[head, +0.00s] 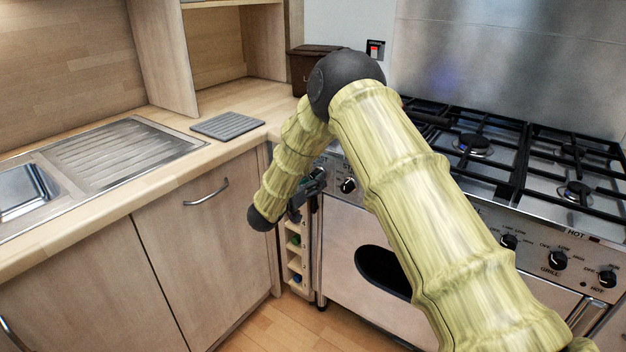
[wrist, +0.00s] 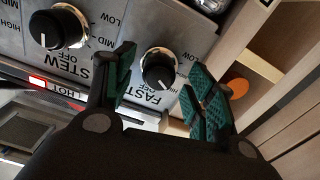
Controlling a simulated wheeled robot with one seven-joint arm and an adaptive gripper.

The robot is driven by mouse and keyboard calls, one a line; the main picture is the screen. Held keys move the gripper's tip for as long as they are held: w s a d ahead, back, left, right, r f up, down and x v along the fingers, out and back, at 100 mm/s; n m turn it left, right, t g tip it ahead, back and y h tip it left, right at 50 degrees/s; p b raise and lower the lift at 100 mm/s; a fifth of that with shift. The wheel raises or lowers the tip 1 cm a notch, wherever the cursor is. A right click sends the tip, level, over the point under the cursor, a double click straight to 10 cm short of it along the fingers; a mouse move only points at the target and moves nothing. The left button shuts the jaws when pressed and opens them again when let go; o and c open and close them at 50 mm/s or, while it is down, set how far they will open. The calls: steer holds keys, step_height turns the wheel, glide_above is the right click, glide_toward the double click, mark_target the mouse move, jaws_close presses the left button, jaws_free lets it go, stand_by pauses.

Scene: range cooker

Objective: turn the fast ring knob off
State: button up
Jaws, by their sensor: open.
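The fast ring knob (wrist: 158,66) is black with a silver collar and shows in the wrist view, with the FAST print just below it. The white mark on its face points to the lower right. My gripper (wrist: 162,78) is open, with one green-padded finger on each side of the knob. I cannot tell whether either finger touches it. In the head view my gripper (head: 306,192) is at the left end of the cooker's front panel, partly behind my arm. One knob (head: 347,185) shows just right of it; the fast knob cannot be made out there.
The stew knob (wrist: 52,30) is left of the fast knob in the wrist view, its mark toward OFF. A lit red indicator (wrist: 38,82) is below it. A wooden bottle rack (head: 296,258) stands beside the cooker. Pan supports (head: 500,150) cover the hob.

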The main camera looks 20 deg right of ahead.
steer(key=shift+w+d, duration=0.35)
steer(key=shift+d, duration=0.1)
steer(key=c, duration=1)
steer(key=shift+m, duration=0.3)
steer(key=m+b, duration=0.2)
steer(key=m, duration=0.3)
steer(key=shift+f, duration=0.1)
steer(key=m+b, duration=0.2)
steer(key=m, duration=0.4)
steer(key=shift+b, duration=0.3)
steer(key=shift+m, duration=0.3)
